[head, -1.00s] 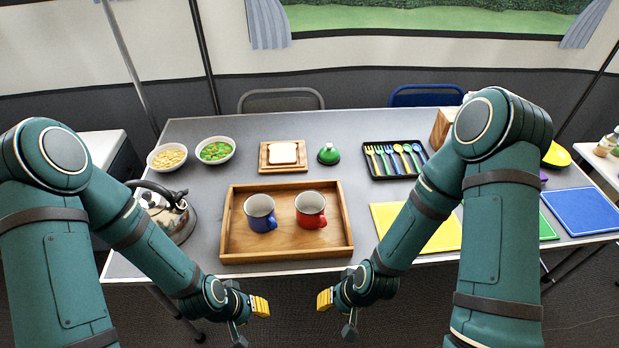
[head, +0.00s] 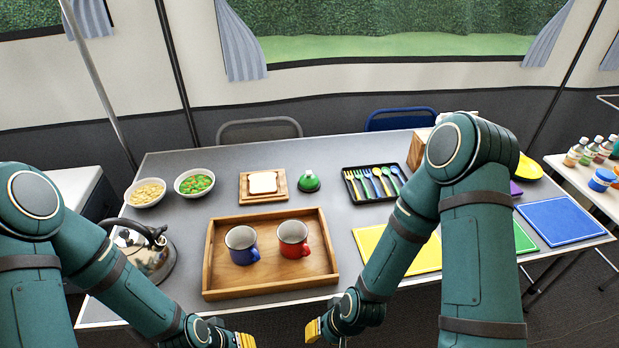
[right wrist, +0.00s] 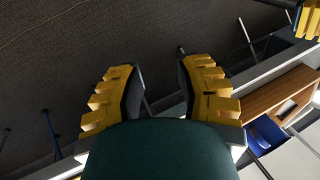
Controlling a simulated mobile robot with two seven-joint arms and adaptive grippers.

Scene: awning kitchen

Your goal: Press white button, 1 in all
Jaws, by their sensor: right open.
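I cannot make out a white button in these frames. A small green dome-shaped thing (head: 308,181) stands on the table, right of the bread on its board; its top is too small to read. My right gripper (head: 314,330) is low in the head view, in front of the table's near edge, far from the dome. In the right wrist view its two yellow-padded fingers (right wrist: 158,85) are apart with nothing between them. My left gripper (head: 243,341) shows only its yellow tips at the bottom edge of the head view; its jaws are cut off.
A wooden tray (head: 211,275) holds a blue mug (head: 241,245) and a red mug (head: 292,240). Around it are a kettle (head: 150,258), two bowls, a cutlery tray (head: 352,194) and coloured mats. Grey table is bare between tray and dome.

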